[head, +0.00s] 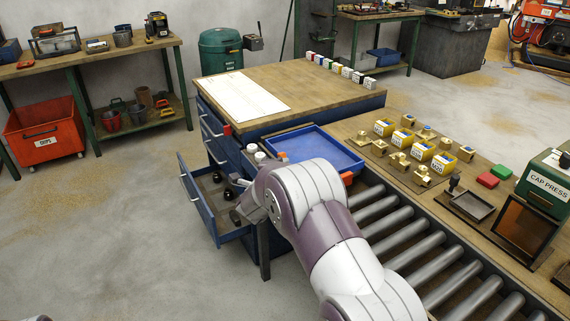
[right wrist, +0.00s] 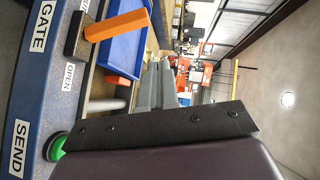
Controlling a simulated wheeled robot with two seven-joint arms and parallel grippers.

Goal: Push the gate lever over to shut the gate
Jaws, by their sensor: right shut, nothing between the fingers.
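The orange gate lever (right wrist: 117,25) rises from a dark slot (right wrist: 77,34) in a blue panel (right wrist: 45,90) marked GATE in the right wrist view. An OPEN label (right wrist: 69,76) sits beside the slot; another label (right wrist: 84,6) at the other end is cut off. My right gripper (right wrist: 80,138) is shut and empty, apart from the lever and close to the green SEND button (right wrist: 56,147); contact with the button is unclear. In the head view my right arm hides the panel and lever. My left gripper is out of view.
A blue tray (head: 338,160) lies beyond my arm, by the conveyor rollers (head: 400,228). An orange bar (right wrist: 121,78) stands by the tray. An open drawer (head: 200,205) sticks out left of my arm. Brass parts and yellow boxes (head: 384,127) stand on the right bench.

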